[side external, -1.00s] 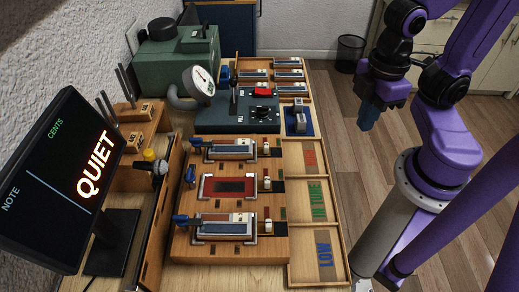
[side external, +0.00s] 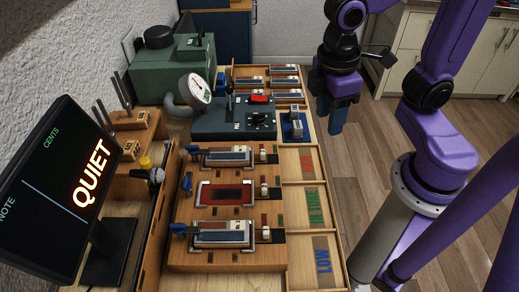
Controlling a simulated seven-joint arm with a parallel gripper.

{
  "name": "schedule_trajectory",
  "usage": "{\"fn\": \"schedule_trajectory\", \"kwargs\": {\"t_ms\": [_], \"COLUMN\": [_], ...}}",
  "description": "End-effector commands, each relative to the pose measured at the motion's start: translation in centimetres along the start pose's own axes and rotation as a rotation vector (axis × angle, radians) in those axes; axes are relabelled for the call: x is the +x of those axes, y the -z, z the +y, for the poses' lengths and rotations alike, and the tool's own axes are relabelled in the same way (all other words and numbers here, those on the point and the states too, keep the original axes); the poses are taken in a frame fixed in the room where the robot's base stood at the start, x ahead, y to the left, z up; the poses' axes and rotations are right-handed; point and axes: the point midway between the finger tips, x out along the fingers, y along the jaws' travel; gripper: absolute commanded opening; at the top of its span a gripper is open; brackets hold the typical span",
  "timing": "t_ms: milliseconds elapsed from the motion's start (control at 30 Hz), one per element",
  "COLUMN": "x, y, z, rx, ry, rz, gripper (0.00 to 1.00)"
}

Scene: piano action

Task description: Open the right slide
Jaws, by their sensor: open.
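A wooden fixture (side external: 210,262) on the bench carries three stations. The far station (side external: 224,156) and near station (side external: 222,233) each hold a long grey-blue block. The middle station (side external: 226,194) shows a dark red recess. Blue levers, one of them at the near station (side external: 179,229), stand at the left ends, and small cream-topped pieces (side external: 265,232) at the right ends. I cannot tell which part is the right slide. My gripper (side external: 330,118) has blue fingers, is open and points down, empty, just right of the bench's far right side, apart from the fixture.
A tray (side external: 342,256) with compartments marked red, green and LOW lies right of the fixture. A dark control box (side external: 233,122) with a red button and a dial gauge (side external: 195,90) stand behind. A screen (side external: 57,190) reads QUIET. A blue pad (side external: 297,133) holds a grey piece beside my gripper.

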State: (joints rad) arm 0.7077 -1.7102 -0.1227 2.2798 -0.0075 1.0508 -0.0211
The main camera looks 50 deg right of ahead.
Motion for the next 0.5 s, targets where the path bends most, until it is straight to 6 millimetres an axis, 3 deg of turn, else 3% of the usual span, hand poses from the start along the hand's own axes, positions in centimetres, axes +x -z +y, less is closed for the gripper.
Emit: {"fn": "schedule_trajectory", "kwargs": {"t_ms": [100, 500], "x": [-0.8, -1.6], "y": [3.8, 14.0], "z": [1.6, 7.2], "rx": [0.039, 0.166], "ry": [0.002, 0.030], "rz": [-0.057, -0.237], "gripper": [0.47, 0.47]}}
